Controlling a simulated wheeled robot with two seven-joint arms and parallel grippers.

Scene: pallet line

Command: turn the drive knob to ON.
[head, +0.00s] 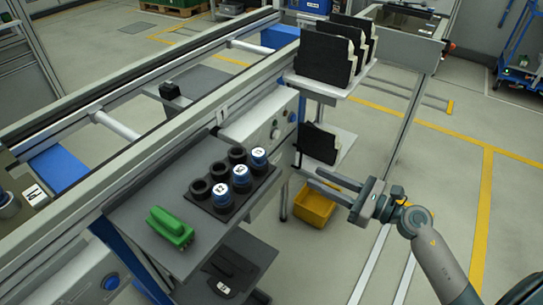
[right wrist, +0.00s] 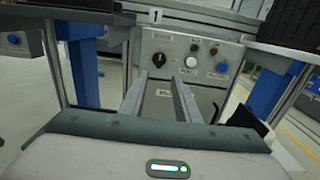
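A grey control panel (right wrist: 205,80) is ahead in the right wrist view. It carries a black rotary knob (right wrist: 158,60) on the left, a white round dial (right wrist: 191,62) in the middle and a blue knob (right wrist: 221,67) on the right. Which label the black knob points to is too small to read. In the head view the panel (head: 262,128) is partly seen at a slant. My right gripper (head: 308,174) is open and empty, its fingers pointing at the panel; in the right wrist view its fingertips (right wrist: 160,75) are apart, below the black knob and not touching it. My left gripper is out of view.
A grey shelf (head: 150,205) holds a green block (head: 170,226) and a dark rack of blue-and-white and black cylinders (head: 241,178). A tray (head: 318,88) with black parts stands above the right gripper. A yellow bin (head: 314,207) sits below.

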